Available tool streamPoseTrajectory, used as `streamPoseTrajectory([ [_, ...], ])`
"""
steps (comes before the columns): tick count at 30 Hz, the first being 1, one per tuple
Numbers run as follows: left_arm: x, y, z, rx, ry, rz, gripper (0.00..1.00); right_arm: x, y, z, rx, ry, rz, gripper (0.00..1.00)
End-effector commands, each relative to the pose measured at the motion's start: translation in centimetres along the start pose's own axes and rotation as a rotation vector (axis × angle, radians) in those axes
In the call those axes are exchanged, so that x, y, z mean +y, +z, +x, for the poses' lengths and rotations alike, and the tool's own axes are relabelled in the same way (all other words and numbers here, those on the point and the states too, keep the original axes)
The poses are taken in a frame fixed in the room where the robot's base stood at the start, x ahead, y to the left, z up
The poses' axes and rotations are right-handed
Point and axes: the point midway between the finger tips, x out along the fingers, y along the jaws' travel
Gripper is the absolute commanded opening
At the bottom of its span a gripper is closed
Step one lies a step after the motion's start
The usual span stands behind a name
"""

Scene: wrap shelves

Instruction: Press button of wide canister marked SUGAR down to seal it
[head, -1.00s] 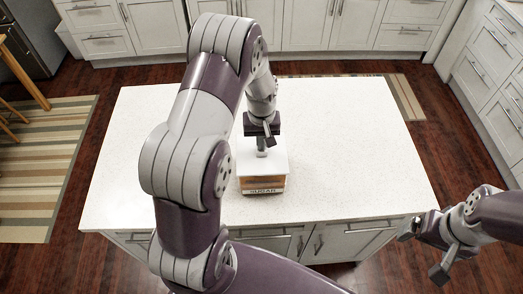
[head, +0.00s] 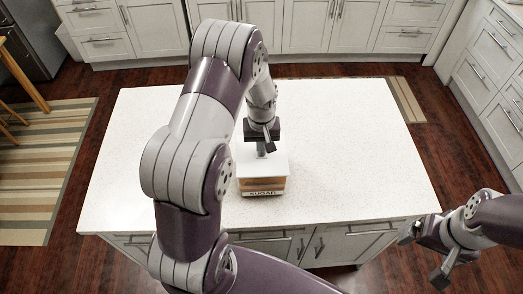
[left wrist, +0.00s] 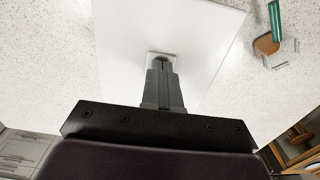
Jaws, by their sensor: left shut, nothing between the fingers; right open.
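The wide canister (head: 262,184) stands upright on the white island top, with a white square lid (head: 276,166), brownish contents and a SUGAR label low on its front. My left gripper (head: 262,153) points down over the middle of the lid with its fingers shut and empty. In the left wrist view, the fingertips (left wrist: 162,62) are over a small square button (left wrist: 152,57) on the lid (left wrist: 195,30) and partly cover it. I cannot tell whether they touch it or how far down it sits. My right gripper (head: 424,254) is open and empty at the lower right, away from the canister.
In the left wrist view, a small item with a green part (left wrist: 275,18) and a brown part lies beside the lid. Cabinets line the back.

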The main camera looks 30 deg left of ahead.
Motion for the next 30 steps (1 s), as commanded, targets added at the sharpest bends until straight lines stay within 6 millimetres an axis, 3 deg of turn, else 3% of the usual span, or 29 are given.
streamPoseTrajectory([
  [3,0.0,0.0,-1.8,0.001,0.0,0.0,0.0,0.0,-0.2,-1.5,0.0,0.0,0.0,0.95],
  [18,0.0,0.0,-7.1,0.002,0.001,0.0,0.0,0.0,-0.7,-5.7,0.0,0.0,0.0,0.95],
  [30,0.0,0.0,-7.0,0.001,0.0,0.0,0.0,0.0,-0.7,-5.6,0.0,0.0,0.0,0.95],
])
